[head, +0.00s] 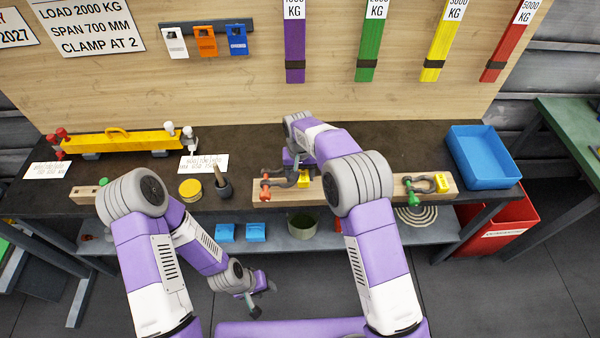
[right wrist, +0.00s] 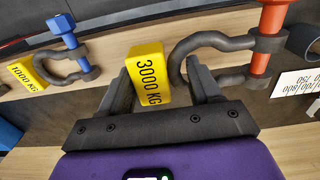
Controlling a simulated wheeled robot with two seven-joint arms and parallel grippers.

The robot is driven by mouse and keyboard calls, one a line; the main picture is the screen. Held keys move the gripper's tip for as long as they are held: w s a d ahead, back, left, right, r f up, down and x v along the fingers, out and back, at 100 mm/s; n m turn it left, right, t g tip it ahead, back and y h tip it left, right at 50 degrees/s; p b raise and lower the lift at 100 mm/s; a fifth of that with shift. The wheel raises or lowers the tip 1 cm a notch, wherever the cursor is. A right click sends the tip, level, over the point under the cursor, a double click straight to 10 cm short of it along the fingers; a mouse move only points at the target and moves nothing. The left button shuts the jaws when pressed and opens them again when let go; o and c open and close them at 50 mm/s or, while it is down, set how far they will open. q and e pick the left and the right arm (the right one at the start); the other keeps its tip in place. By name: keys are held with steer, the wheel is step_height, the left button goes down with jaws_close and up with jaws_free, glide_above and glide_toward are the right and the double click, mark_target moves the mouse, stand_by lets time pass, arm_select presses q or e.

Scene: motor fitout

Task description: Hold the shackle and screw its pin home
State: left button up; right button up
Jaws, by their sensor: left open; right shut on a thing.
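The shackle with the red pin (head: 265,187) is at the left part of a wooden block on the bench; its grey bow and orange-red pin (right wrist: 267,45) fill the upper right of the right wrist view. A yellow 3000 KG tag (right wrist: 149,75) sits at the crown of its bow. My right gripper (right wrist: 160,82) is shut around this tag, with the bow close by its right finger; exact contact is hard to see. How deep the pin sits is not clear. My left gripper (head: 262,297) is open and empty, low in front of the bench.
A yellow beam (head: 110,142), yellow tin (head: 190,189) and blue bin (head: 485,157) stand on the bench. The floor around my left gripper is clear.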

steer(key=shift+f, duration=0.25)
steer(key=b, duration=0.3)
glide_above(300, 192)
steer(key=shift+f, duration=2.45)
steer(key=shift+f+b, duration=0.3)
steer(key=shift+f, duration=0.05)
steer(key=shift+f, duration=0.35)
steer(key=o, duration=1.2)
